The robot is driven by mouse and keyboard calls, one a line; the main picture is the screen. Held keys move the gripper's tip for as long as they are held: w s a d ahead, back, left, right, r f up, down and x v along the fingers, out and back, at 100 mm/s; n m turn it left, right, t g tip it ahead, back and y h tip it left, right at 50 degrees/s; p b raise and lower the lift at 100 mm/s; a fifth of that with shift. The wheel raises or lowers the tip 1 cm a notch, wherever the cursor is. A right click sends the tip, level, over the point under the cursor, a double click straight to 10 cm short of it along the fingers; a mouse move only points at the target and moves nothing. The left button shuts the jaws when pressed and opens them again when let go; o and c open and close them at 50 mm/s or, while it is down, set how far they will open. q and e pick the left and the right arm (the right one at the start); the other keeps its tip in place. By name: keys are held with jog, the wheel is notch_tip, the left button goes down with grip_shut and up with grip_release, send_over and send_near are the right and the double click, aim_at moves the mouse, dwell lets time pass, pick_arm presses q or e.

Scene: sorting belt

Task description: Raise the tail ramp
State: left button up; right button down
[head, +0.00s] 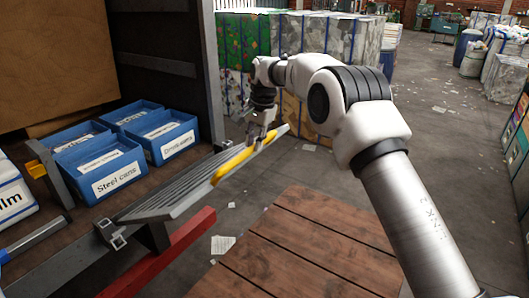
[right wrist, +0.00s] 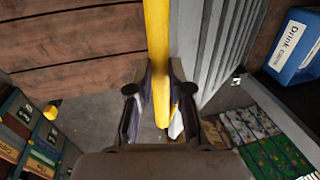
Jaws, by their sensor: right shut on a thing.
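The tail ramp (head: 180,192) is a grey ribbed panel at the edge of the truck bed, standing out from it at a slant. A yellow bar (head: 232,164) runs along its near edge. My right gripper (head: 258,140) is at the far part of this bar. In the right wrist view the yellow bar (right wrist: 157,40) passes between the fingers of my right gripper (right wrist: 160,78), which is shut on it. The ribbed ramp (right wrist: 213,45) lies right beside it there. My left gripper is not in view.
Blue labelled bins (head: 103,167) stand on the truck bed at left. A red beam (head: 165,256) runs below the ramp. A wooden-topped surface (head: 310,245) is in front. Large bales (head: 325,38) stand behind; the grey floor (head: 300,165) between has scattered paper.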

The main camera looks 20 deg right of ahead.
jog(key=shift+w+a+f, duration=0.15)
jog(key=shift+a+f, duration=0.05)
jog(key=c, duration=1)
grip_release()
jog(key=shift+w+a, duration=0.1)
jog(key=shift+w+f, duration=0.2)
jog(key=shift+w, duration=0.35)
jog(key=v, duration=1.2)
